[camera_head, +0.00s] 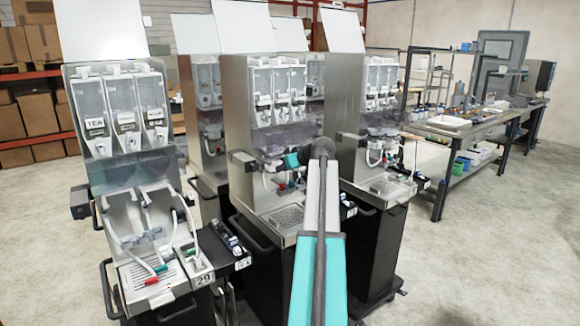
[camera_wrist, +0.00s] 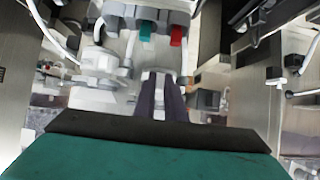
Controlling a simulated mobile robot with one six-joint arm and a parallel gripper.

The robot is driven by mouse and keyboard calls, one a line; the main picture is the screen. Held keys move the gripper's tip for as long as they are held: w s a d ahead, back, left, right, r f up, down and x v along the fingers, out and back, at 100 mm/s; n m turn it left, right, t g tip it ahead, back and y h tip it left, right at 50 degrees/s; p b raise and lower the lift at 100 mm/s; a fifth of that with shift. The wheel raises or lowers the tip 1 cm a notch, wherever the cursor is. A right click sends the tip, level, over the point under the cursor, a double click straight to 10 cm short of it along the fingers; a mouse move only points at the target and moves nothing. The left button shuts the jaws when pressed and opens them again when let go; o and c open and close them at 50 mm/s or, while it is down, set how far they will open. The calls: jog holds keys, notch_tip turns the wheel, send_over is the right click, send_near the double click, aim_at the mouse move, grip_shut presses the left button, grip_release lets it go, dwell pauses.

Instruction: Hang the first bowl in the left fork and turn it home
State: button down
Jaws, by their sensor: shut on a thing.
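My gripper (camera_wrist: 161,80) shows in the wrist view as two dark fingers close together. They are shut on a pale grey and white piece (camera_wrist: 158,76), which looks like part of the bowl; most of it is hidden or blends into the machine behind. Beyond the fingertips, a green part (camera_wrist: 146,31) and a red part (camera_wrist: 176,36) sit in grey blocks on the machine. I cannot tell the left fork apart from the other fittings. In the head view my arm reaches to the front of the middle dispenser (camera_head: 235,105), and the fingers are too small to make out.
A dispenser with a TEA canister (camera_head: 96,122) stands at the left, with hoses and a drip tray (camera_head: 152,274). Another dispenser (camera_head: 345,110) stands close at the right. In the wrist view, white hoses and side walls flank my gripper. A workbench (camera_head: 465,132) stands farther right, past open floor.

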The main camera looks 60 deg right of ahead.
jog(key=shift+s, duration=0.1)
dwell(0.3)
jog(key=shift+a, duration=0.15)
dwell(0.4)
jog(key=shift+a+m+h, duration=0.15)
jog(key=shift+m+h, duration=0.15)
jog(key=shift+w+a+m+g+h, duration=0.25)
jog(key=shift+m+g+h, duration=0.15)
jog(key=shift+m+h, duration=0.25)
jog(key=shift+a+m+p, duration=0.2)
jog(key=shift+m+p, duration=0.05)
jog(key=shift+p, duration=0.15)
jog(key=shift+w+a+h, duration=0.1)
jog(key=shift+h, duration=0.15)
jog(key=shift+w+a+m+g+p, duration=0.1)
jog(key=shift+m+g+p, duration=0.2)
jog(key=shift+m, duration=0.1)
jog(key=shift+w+a+m+g+h+p, duration=0.3)
jog(key=shift+m+g+h+p, duration=0.1)
jog(key=shift+m+h+p, duration=0.25)
jog(key=shift+w+a+m+g+h+p, duration=0.2)
jog(key=shift+a+m+g+h+p, duration=0.15)
jog(key=shift+m+h+p, duration=0.25)
